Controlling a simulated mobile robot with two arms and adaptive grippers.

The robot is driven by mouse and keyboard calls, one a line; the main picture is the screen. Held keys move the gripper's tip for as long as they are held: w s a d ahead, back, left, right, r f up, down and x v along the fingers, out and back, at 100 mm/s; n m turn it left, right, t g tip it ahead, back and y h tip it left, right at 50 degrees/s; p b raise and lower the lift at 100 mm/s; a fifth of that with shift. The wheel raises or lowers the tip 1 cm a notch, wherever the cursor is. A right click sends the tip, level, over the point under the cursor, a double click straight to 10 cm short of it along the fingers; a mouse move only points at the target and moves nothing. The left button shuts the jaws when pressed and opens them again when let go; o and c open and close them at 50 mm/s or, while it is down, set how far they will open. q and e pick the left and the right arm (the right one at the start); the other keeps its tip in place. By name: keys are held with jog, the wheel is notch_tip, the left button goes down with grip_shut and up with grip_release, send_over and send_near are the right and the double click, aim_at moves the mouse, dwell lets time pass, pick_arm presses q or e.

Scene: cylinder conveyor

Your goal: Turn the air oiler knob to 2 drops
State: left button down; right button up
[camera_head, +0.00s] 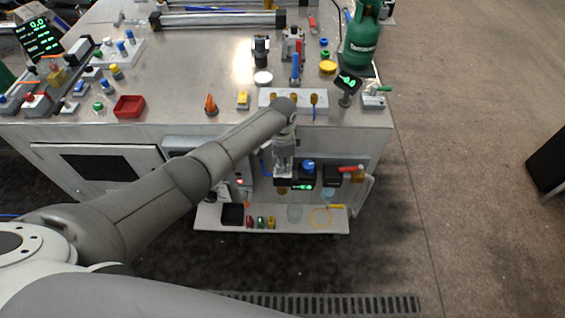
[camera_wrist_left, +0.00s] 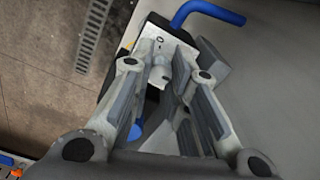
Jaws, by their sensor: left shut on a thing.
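The air unit (camera_head: 303,181) hangs at the front of the bench, with a green digital display, a blue knob (camera_head: 308,165) on top and a red lever (camera_head: 350,169) at its right. My left gripper (camera_head: 283,168) points down onto the left end of this unit. In the left wrist view my left gripper (camera_wrist_left: 158,82) is shut on a small pale knob (camera_wrist_left: 159,74), which looks like the air oiler knob. The fingers hide most of it, and I cannot read a drop setting. My right gripper is not in view.
A blue hose (camera_wrist_left: 207,12) runs close beside the fingers. A low shelf (camera_head: 215,222) below holds a black tray (camera_head: 232,214) and several small parts. The bench top (camera_head: 190,70) carries several devices, a red bin (camera_head: 129,107) and a green bottle (camera_head: 362,38).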

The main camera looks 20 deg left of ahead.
pick_arm(q)
jog(key=shift+r+m, duration=0.1)
jog(key=shift+m, duration=0.2)
jog(key=c, duration=1.6)
grip_release()
notch_tip(320, 180, up, 12)
